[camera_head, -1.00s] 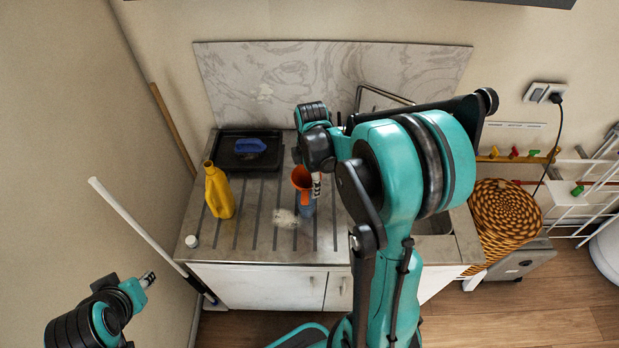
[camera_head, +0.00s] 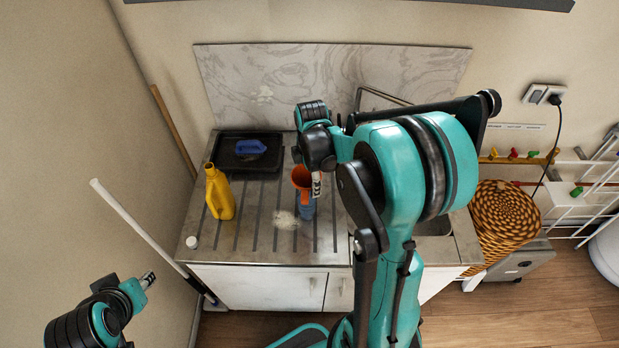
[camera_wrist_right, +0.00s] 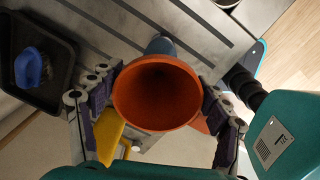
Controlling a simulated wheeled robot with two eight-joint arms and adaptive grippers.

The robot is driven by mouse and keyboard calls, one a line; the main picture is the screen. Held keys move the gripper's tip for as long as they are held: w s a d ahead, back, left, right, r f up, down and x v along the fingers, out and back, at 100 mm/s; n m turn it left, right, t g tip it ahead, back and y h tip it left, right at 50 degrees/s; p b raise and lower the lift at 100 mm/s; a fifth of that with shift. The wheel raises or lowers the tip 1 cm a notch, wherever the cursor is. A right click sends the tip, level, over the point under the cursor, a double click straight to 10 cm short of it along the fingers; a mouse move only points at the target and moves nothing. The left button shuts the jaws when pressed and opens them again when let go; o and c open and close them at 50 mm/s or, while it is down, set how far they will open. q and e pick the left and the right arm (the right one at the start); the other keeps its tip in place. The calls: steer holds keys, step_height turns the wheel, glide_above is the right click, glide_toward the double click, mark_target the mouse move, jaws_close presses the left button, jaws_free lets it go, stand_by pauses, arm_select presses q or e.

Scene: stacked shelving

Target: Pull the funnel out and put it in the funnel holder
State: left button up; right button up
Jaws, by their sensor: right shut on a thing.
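An orange funnel (camera_head: 302,178) sits at the top of a blue bottle (camera_head: 307,209) on the counter. In the right wrist view the funnel (camera_wrist_right: 157,94) shows its wide mouth, with part of the blue bottle (camera_wrist_right: 160,45) behind it. My right gripper (camera_wrist_right: 158,103) is shut on the funnel, its fingers on both sides of the rim. My left gripper (camera_head: 148,280) is at the lower left, far from the funnel; its jaws are too small to read. I cannot make out which thing is the funnel holder.
A yellow bottle (camera_head: 219,193), a white cap (camera_head: 192,242) and a black tray (camera_head: 226,163) with a blue brush (camera_head: 250,146) stand on the counter's left. A whitish patch (camera_head: 285,220) lies by the blue bottle. A sink (camera_head: 434,224) and wicker basket (camera_head: 505,221) are on the right.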

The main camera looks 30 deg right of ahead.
mark_target(309, 179)
steer(key=shift+r, duration=0.1)
stand_by(0.3)
steer(key=shift+r+p, duration=1.2)
steer(key=shift+r, duration=0.45)
